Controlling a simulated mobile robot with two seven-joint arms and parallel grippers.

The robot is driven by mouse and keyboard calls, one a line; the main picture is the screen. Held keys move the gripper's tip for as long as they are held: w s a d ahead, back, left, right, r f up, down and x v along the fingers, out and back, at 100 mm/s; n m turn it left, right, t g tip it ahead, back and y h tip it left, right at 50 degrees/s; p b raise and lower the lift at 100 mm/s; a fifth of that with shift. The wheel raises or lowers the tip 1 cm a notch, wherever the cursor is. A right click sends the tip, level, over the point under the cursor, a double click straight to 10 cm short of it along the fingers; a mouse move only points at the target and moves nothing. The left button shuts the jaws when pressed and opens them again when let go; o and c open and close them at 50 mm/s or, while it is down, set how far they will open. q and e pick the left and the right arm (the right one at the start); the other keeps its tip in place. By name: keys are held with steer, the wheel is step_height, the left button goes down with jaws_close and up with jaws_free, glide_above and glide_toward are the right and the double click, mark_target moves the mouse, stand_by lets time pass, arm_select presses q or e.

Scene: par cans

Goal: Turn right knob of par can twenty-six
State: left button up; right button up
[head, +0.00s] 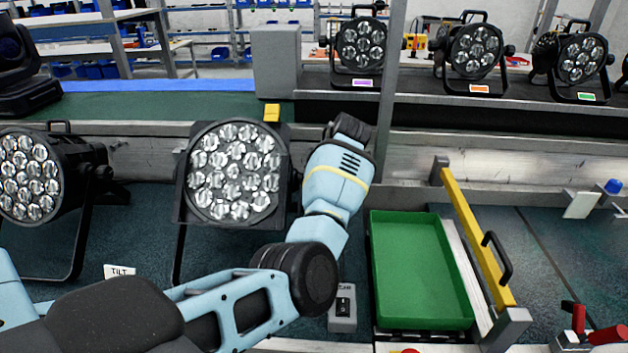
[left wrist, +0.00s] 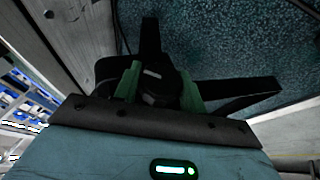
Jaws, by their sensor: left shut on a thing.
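A black par can (head: 232,172) with a face of clear round lenses stands on a black bracket in the middle left of the head view. My left arm reaches across in front, and its wrist is at the can's right side. My left gripper (left wrist: 160,88) shows in the left wrist view, with its two green fingers on either side of a black knob (left wrist: 153,72) that has a pale mark. The fingers are shut on this knob. In the head view the fingers and the knob are hidden by my wrist. No number is legible on the can. My right gripper is not seen.
Another par can (head: 30,177) stands at the left. A green tray (head: 415,265) lies right of my wrist, beside a yellow bar (head: 478,238) with a black handle. A grey box (head: 342,308) sits near my forearm. Several par cans stand on the shelf behind.

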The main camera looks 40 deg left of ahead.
arm_select(q)
steer(key=shift+g, duration=0.3)
stand_by(0.4)
steer(key=o, duration=1)
steer(key=shift+v, duration=3.9)
steer(key=shift+a, duration=0.1)
